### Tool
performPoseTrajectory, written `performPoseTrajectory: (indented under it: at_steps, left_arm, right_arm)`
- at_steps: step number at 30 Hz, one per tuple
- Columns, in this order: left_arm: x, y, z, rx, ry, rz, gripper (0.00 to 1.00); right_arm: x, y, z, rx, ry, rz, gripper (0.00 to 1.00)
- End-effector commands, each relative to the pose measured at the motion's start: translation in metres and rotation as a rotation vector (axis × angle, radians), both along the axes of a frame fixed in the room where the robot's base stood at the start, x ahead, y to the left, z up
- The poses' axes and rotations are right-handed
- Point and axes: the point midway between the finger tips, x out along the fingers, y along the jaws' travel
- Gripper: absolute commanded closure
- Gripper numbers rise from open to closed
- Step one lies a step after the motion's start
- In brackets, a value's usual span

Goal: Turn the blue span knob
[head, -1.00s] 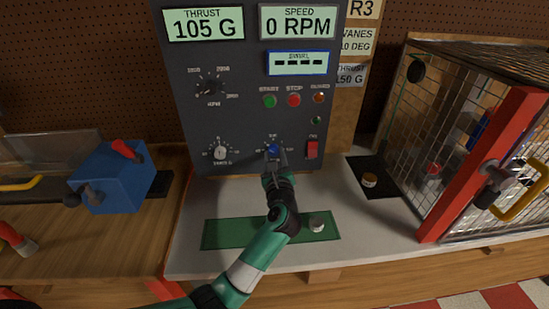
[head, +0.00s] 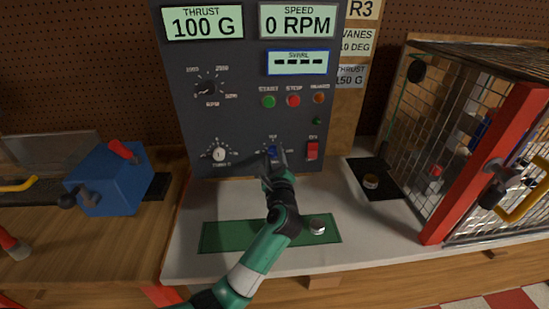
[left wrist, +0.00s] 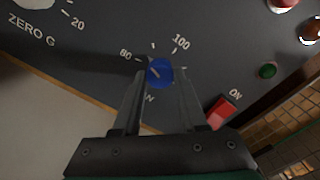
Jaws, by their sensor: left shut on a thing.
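The blue span knob (head: 272,151) is on the lower middle of the grey control panel (head: 240,120). In the left wrist view the knob (left wrist: 160,72) shows between my fingertips, with scale marks 80 and 100 above it and a pale pointer line toward the upper left. My left gripper (head: 274,156) is shut on the knob; it also shows in the left wrist view (left wrist: 160,85). The thrust display (head: 202,22) reads 100 G and the speed display (head: 298,20) reads 0 RPM. My right gripper is not in view.
The white zero knob (head: 218,154) is left of the span knob, and a red switch (head: 312,150) is close on its right. A green mat (head: 225,236) with a small metal weight (head: 317,227) lies below. A wire cage (head: 460,130) stands at right, a blue box (head: 112,180) at left.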

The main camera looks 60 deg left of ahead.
Motion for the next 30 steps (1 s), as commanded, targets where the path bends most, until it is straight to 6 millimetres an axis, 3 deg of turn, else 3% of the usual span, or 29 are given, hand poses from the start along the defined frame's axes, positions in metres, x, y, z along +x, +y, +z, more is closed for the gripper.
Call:
performPoseTrajectory:
  at_steps: [4,5,10,20,23,30]
  left_arm:
    - [0.0,0.0,0.0,0.001,0.0,0.001,1.0]
    - [0.0,0.0,0.0,0.001,0.0,0.001,0.57]
    - [0.0,0.0,0.0,0.0,0.001,0.0,0.28]
    - [-0.001,-0.003,0.001,0.0,0.001,-0.001,0.28]
    - [-0.005,-0.015,0.001,0.0,0.002,-0.004,0.28]
    - [-0.025,-0.068,0.003,0.001,0.002,-0.006,0.28]
  right_arm:
    - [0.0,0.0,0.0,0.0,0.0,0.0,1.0]
    - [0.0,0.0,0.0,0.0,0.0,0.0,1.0]
    - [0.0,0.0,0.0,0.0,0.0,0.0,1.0]
    - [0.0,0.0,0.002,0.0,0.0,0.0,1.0]
    - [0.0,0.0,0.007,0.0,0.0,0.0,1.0]
    - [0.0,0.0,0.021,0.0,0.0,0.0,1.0]
